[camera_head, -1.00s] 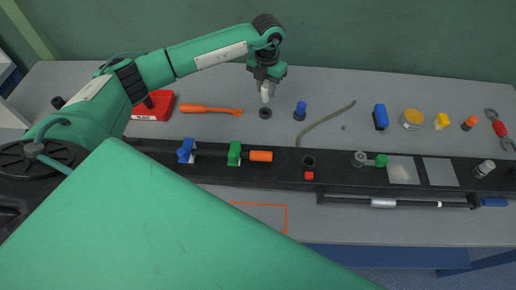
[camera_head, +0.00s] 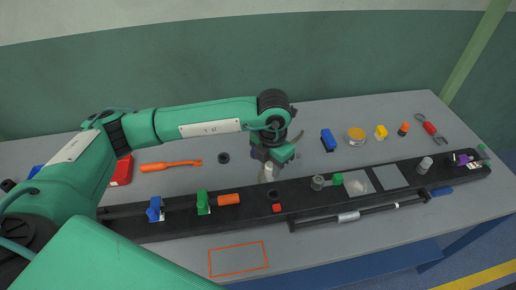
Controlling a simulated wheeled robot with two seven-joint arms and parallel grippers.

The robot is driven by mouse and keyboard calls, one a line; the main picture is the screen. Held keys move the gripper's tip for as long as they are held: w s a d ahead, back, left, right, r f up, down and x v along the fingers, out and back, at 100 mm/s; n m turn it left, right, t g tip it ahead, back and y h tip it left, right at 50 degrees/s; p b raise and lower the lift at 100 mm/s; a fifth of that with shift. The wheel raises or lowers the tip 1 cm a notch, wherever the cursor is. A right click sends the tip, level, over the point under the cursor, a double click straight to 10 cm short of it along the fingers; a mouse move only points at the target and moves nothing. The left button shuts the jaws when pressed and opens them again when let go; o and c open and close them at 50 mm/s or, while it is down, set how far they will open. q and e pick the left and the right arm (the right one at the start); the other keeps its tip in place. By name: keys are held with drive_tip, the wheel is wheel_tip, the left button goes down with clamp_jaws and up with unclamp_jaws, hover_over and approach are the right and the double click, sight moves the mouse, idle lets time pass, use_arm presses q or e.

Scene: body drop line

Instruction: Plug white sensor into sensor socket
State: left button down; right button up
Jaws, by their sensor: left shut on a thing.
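My left gripper (camera_head: 270,165) is shut on the white sensor (camera_head: 268,173), which hangs roughly upright from the jaws. The sensor is near the far edge of the long black beam (camera_head: 245,209). A dark round socket (camera_head: 273,194), likely the sensor socket, is in the beam just in front of the sensor, beside a small red block (camera_head: 276,208). The sensor looks apart from the socket; its height above the beam is hard to judge. My right gripper is not in view.
A black ring (camera_head: 223,158) stands on the grey table behind the beam. On the beam are a green clip (camera_head: 203,203), an orange cylinder (camera_head: 229,199) and a grey fitting (camera_head: 317,182). An orange tool (camera_head: 170,166) lies at left. A blue block (camera_head: 328,140) stands at right.

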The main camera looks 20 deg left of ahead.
use_arm(q)
drive_tip(key=shift+s+d+r+m, duration=0.15)
drive_tip(key=shift+s+d+m, duration=0.05)
drive_tip(key=shift+s+d, duration=0.35)
drive_tip(key=shift+s+d+r+m, duration=0.15)
drive_tip(key=shift+s+d+m, duration=0.05)
drive_tip(key=shift+s+d, duration=0.3)
wheel_tip(320, 180, down, 3)
drive_tip(key=b, duration=0.4)
drive_tip(key=shift+f, duration=0.1)
drive_tip(key=shift+b, duration=0.3)
drive_tip(key=shift+b, duration=0.3)
